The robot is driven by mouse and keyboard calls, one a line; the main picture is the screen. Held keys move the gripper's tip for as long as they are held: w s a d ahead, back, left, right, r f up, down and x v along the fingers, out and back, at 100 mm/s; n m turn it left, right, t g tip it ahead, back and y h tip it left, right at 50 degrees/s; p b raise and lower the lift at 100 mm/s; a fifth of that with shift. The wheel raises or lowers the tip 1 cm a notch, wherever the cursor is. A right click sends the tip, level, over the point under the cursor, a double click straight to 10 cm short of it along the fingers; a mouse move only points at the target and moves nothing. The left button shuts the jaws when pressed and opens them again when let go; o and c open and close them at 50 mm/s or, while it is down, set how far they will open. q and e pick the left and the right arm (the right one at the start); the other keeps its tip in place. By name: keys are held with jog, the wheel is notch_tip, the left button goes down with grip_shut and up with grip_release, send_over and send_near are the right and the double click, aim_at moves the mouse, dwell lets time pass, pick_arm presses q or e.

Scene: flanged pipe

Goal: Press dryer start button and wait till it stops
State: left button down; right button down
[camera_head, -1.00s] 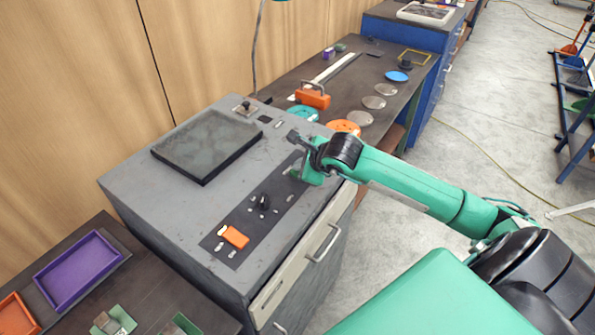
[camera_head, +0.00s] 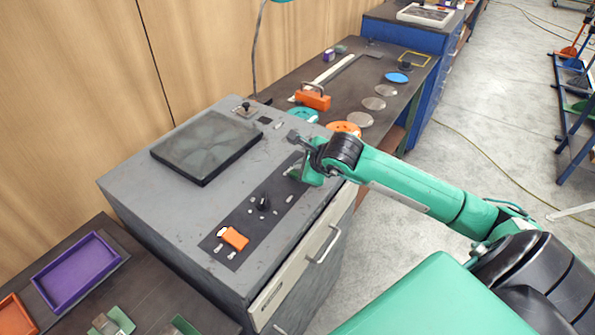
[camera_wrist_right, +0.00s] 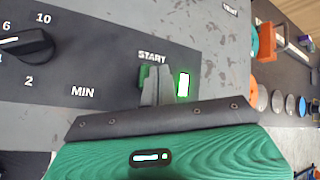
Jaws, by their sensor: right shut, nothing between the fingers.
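The dryer (camera_head: 150,215) is a grey box with a dark control strip on top. In the right wrist view, the green start button (camera_wrist_right: 146,78) sits under the word START, partly hidden behind my fingertips. A bright green lit indicator (camera_wrist_right: 183,84) glows just to its right. My right gripper (camera_wrist_right: 160,84) is shut and empty, its tips over the button; I cannot tell whether they touch it. In the head view my right gripper (camera_head: 292,172) points down at the strip's far end. The timer knob (camera_wrist_right: 28,44) shows numbers around it. My left gripper is not in view.
A dark square plate (camera_head: 207,147) lies on the dryer top. Behind stands a bench (camera_head: 335,75) with discs and an orange-handled tool. A purple tray (camera_head: 76,270) is at the left.

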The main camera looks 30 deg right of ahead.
jog(key=shift+r, duration=0.6)
jog(key=shift+r, duration=0.1)
jog(key=shift+r+p, duration=0.85)
jog(key=shift+r, duration=1.6)
jog(key=shift+f, duration=0.1)
